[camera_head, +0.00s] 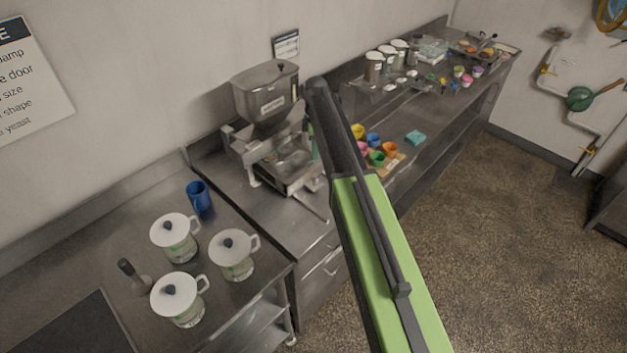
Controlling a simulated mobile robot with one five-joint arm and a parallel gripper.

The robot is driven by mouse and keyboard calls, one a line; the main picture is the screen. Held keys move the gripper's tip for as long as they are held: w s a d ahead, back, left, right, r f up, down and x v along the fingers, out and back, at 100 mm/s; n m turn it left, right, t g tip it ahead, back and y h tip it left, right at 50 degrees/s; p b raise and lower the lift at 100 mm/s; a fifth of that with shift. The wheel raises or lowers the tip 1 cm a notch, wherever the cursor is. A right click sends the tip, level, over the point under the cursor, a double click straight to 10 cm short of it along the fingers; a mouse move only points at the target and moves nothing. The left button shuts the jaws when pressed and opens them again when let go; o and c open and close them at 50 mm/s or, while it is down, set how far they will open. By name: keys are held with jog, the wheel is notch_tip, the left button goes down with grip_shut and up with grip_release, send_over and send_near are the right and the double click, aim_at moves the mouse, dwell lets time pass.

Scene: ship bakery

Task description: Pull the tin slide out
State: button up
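A metal hopper machine (265,100) stands on the steel counter against the wall. Below its hopper is a shallow metal tray, which looks like the tin slide (291,160), set in a frame. A thin bar (312,207) runs from the frame's front toward the counter edge; I cannot tell whether it is the slide's handle. My green and black arm crosses the picture just right of the machine and hides its right side. A small green strip shows behind the arm's dark upper end. I cannot make out my gripper's fingers.
Three white-lidded jugs (234,256) and a blue mug (199,197) stand on the lower-left counter. Coloured cups (377,159) and a turquoise block (416,137) are right of my arm. Jars and small items fill the far counter. The floor (470,230) at right is clear.

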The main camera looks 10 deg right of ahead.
aim_at(315, 176)
notch_tip(315, 176, down, 13)
jog(key=b, duration=1.1)
jog(key=shift+f, duration=0.1)
grip_shut()
dwell(0.4)
